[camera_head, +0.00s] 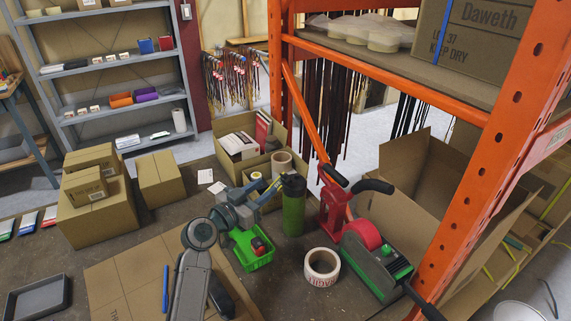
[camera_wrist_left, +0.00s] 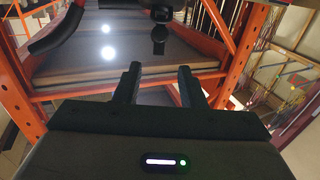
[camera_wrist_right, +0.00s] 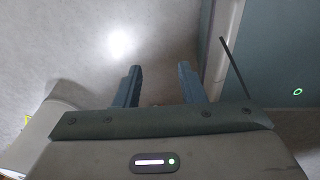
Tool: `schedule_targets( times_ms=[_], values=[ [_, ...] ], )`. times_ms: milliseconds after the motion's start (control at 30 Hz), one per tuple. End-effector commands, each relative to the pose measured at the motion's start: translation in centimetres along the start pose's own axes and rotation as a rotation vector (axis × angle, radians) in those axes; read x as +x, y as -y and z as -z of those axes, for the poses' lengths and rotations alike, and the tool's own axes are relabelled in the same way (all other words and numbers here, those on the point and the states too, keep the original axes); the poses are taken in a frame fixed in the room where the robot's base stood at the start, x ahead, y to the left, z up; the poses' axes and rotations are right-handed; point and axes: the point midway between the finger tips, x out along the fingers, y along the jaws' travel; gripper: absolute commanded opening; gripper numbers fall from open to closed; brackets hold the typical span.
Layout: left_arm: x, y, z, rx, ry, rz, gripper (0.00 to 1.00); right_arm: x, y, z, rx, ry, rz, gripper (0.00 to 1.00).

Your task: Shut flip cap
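A green bottle (camera_head: 293,213) with a black cap (camera_head: 294,184) stands upright on the table in the head view. Whether its lid is up or down is too small to tell. My left gripper (camera_head: 272,191) is just left of the bottle near cap height. In the left wrist view its two fingers (camera_wrist_left: 158,84) are apart with nothing between them. A dark knobbed part (camera_wrist_left: 160,30), perhaps the bottle's cap, shows beyond the fingertips. My right gripper (camera_wrist_right: 160,85) is open and empty in its wrist view, facing a plain grey surface. It is not in the head view.
An open carton (camera_head: 265,168) is behind the bottle, and an orange rack post (camera_head: 478,170) stands at the right.

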Motion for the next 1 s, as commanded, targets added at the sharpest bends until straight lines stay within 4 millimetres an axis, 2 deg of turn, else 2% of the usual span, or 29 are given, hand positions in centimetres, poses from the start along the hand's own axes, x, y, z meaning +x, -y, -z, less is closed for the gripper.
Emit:
schedule_targets(
  times_ms=[67, 167, 300, 500, 700, 1000],
  values=[
    [1.2, 0.0, 0.4, -0.003, -0.001, -0.001, 0.36, -0.8, -0.1, -0.7, -0.001, 0.011, -0.001, 0.36],
    [3.0, -0.1, 0.5, -0.004, 0.0, -0.002, 0.36, -1.5, -0.2, -0.7, -0.001, 0.011, -0.001, 0.36],
    [5.7, -0.1, 0.5, -0.005, 0.0, -0.002, 0.36, -2.5, -0.3, 0.1, -0.001, 0.001, -0.001, 0.36],
    [8.7, 0.0, 0.3, -0.002, 0.0, -0.002, 0.36, -3.4, -0.3, 1.4, 0.0, -0.017, -0.001, 0.36],
    [10.0, -0.1, 0.1, 0.0, 0.0, -0.001, 0.36, -3.6, -0.3, 1.5, 0.001, -0.017, 0.0, 0.36],
    [10.1, -0.1, 0.0, 0.0, 0.0, -0.001, 0.36, -3.6, 0.1, 0.8, 0.002, -0.008, 0.004, 0.36]
  ],
)
